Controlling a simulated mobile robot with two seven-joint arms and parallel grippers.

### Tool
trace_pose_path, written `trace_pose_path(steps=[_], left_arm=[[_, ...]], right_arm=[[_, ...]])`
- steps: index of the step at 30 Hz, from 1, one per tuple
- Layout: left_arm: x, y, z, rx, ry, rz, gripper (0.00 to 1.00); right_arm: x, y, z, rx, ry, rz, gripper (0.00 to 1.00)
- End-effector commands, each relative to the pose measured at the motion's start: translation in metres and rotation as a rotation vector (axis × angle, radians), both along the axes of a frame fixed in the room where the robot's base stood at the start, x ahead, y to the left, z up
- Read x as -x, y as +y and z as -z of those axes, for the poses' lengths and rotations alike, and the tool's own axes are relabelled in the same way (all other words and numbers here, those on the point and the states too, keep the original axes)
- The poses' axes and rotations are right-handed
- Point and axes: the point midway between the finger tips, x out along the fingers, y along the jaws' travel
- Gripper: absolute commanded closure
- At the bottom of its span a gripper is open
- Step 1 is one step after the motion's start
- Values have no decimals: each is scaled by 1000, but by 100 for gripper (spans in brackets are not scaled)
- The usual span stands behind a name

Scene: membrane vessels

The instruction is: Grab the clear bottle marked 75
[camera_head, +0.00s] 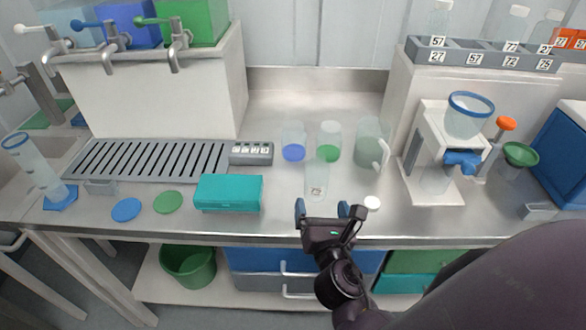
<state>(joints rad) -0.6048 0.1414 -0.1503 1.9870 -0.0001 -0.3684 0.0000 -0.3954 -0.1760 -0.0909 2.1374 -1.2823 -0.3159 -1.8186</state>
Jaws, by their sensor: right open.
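A small clear bottle (317,178) stands on the steel counter near the front edge. Its small white label is too blurred to read for sure, but looks like 75. My right gripper (322,208) is just in front of it, at the counter's edge. Its two blue-tipped fingers are apart with nothing between them, and the bottle is beyond them. A small white round piece (372,203) shows beside the right finger. My left gripper is not in view.
Vessels with blue (293,140) and green (329,142) bottoms and a clear jug (370,145) stand behind the bottle. A teal box (229,193) is at left. A grey numbered rack (484,57) with clear bottles is at upper right; a filter stand (437,150) is below.

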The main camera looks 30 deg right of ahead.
Motion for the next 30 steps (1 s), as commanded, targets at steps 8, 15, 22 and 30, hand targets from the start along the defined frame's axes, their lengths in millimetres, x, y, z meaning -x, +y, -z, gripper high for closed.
trace_pose_path(steps=[8,15,22,30], left_arm=[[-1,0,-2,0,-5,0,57],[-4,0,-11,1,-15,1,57],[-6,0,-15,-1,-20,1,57],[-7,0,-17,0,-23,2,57]], right_arm=[[-1,0,-1,209,83,-2,10],[-25,-10,-3,218,83,-4,10],[-48,-21,-1,217,85,-3,10],[-63,-29,0,215,85,-3,10]])
